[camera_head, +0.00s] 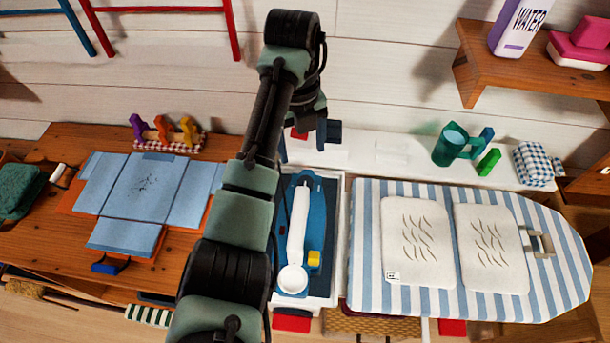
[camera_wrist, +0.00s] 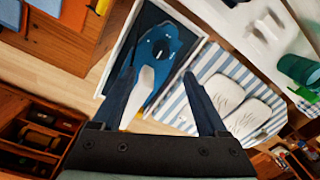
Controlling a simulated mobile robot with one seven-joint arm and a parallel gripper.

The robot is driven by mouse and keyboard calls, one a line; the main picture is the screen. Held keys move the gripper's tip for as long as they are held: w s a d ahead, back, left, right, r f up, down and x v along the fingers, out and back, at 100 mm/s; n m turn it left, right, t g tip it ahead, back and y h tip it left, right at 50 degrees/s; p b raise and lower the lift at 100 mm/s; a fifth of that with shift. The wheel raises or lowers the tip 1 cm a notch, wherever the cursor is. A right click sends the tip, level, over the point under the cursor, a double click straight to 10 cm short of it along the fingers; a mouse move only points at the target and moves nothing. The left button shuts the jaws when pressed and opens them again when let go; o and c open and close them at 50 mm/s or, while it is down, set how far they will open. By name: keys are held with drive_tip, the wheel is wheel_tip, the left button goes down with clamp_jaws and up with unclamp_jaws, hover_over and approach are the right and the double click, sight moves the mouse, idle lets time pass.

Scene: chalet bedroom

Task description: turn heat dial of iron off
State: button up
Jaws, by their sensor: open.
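The iron (camera_head: 317,215) is blue with a long white handle (camera_head: 298,225). It lies in a white-rimmed tray (camera_head: 341,235) left of the ironing board. A round white part (camera_head: 292,279) is at the handle's near end, with a small yellow block (camera_head: 314,258) beside it. I cannot tell which part is the heat dial. In the wrist view the iron (camera_wrist: 158,45) shows ahead, between and beyond the fingers. My gripper (camera_wrist: 158,74) is open and empty, apart from the iron. In the head view my arm covers the area left of the tray.
A striped ironing board (camera_head: 365,290) with two white cloths (camera_head: 418,240) is on the right. A green mug (camera_head: 452,143) stands on the white back ledge. A wooden table (camera_head: 60,235) with folded blue cloth (camera_head: 145,190) is at left. A wooden shelf (camera_head: 500,75) juts out upper right.

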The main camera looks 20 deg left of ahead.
sight(305, 182)
drive_tip(key=f, duration=0.7)
drive_tip(key=f+p, duration=0.1)
drive_tip(key=f, duration=0.3)
drive_tip(key=shift+w+d+f, duration=0.2)
drive_tip(key=shift+d+f, duration=0.05)
drive_tip(key=shift+c, duration=0.2)
clamp_jaws()
